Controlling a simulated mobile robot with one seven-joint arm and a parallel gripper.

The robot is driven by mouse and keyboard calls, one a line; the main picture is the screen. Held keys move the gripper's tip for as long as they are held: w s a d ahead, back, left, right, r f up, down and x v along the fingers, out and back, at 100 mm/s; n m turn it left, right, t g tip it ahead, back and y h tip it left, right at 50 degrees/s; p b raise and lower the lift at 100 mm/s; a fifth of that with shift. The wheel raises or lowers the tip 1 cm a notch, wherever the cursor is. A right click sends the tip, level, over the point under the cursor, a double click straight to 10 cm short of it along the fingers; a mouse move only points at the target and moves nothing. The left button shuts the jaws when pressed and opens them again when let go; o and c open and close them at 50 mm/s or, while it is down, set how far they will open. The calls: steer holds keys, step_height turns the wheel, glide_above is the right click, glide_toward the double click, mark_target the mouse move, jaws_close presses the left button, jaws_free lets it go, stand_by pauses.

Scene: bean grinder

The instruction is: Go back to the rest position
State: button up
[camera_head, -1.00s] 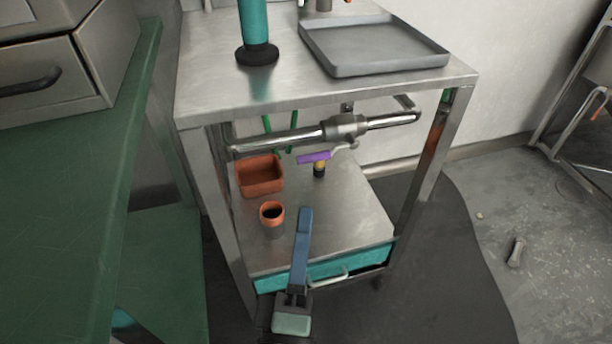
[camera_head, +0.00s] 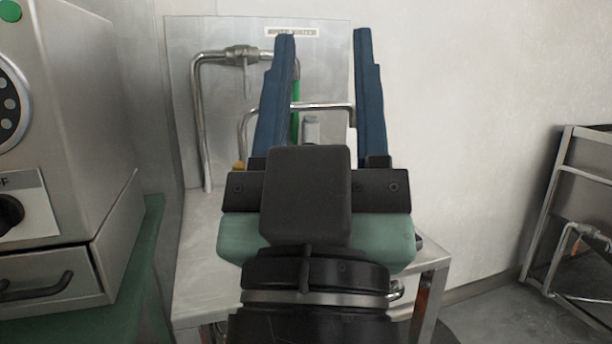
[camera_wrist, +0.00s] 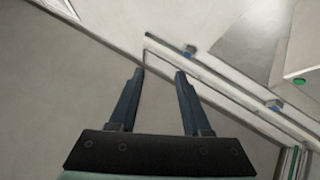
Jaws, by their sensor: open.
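My gripper (camera_head: 322,95) is raised in the middle of the head view, its two blue fingers spread and pointing up. Nothing is between the fingers.
A metal back panel (camera_head: 225,120) with bent pipes (camera_head: 200,120) stands behind the cart. A grey machine with a drawer (camera_head: 50,275) stands at the left on a green surface (camera_head: 150,225). A metal rack (camera_head: 560,210) is at the right. The wall between looks clear.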

step_height(320, 180, up, 42)
steer(key=s+a+y+p, duration=0.1)
steer(key=s+p, duration=0.1)
steer(key=p, duration=3.6)
steer(key=shift+t+y, duration=0.4)
